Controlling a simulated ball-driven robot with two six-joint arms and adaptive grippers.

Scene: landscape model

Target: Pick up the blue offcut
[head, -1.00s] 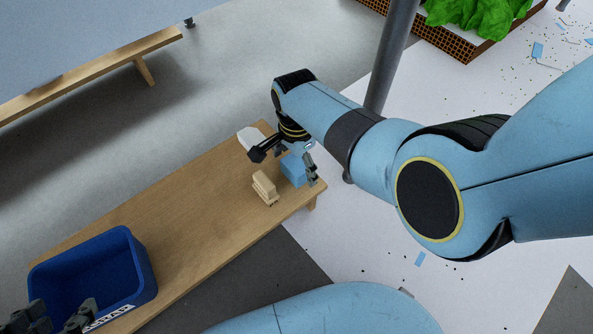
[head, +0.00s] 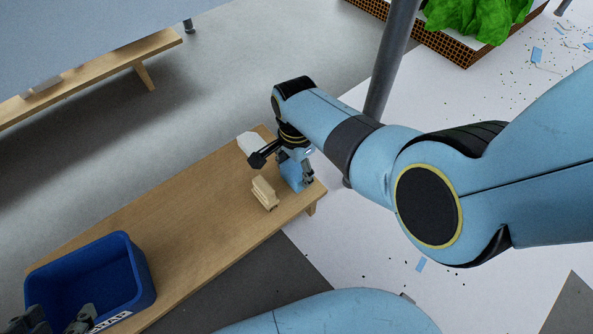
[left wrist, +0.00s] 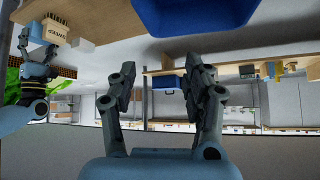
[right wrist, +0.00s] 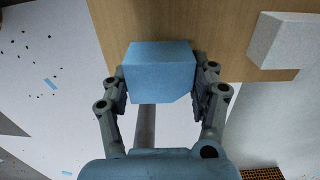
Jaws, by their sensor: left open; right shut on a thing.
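The blue offcut (head: 291,175) is a light blue block at the right end of the wooden bench, partly hidden by my right gripper in the head view. In the right wrist view the blue offcut (right wrist: 160,68) sits between the fingers of my right gripper (right wrist: 162,82), which is shut on it. Whether it still touches the bench I cannot tell. My left gripper (head: 58,322) is at the lower left of the head view, by the blue crate. In the left wrist view my left gripper (left wrist: 163,85) is open and empty.
The wooden bench (head: 190,210) holds a blue crate (head: 150,285) at its near left end. A grey post (head: 388,65) rises beyond my right arm. The bench middle is clear.

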